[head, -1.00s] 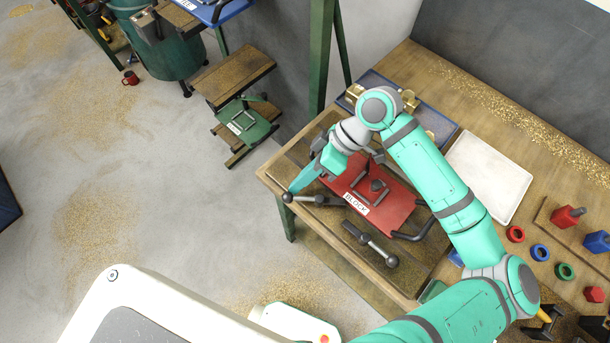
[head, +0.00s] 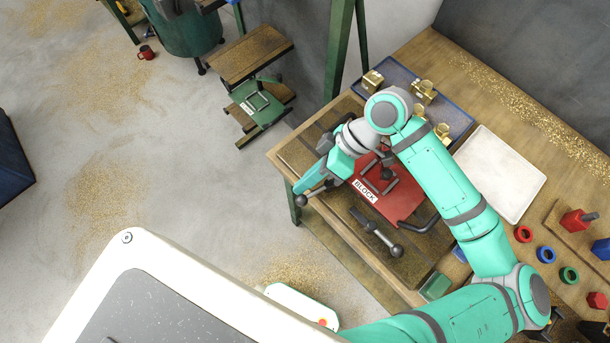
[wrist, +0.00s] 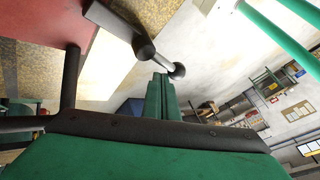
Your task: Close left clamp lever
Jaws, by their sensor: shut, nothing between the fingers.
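The left clamp lever (head: 317,192) has a dark ball end (head: 302,200). It points down-left over the table's front-left edge in the head view. My gripper (head: 299,191) is shut and empty, with its tip right at the lever near the ball. In the wrist view, the shut fingertips (wrist: 161,80) sit close beside the lever's ball (wrist: 177,70) and pale rod; whether they touch I cannot tell. The red plate (head: 405,203) marked BLOCK lies right of the lever, partly hidden by my arm. The other clamp lever (head: 380,237) points down-right, its ball near the front edge.
A blue tray with brass parts (head: 422,91) and a white tray (head: 500,175) lie behind and right of the plate. Red, blue and green rings (head: 568,275) are at the right. A green step stool (head: 258,108) stands on the floor left of the table.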

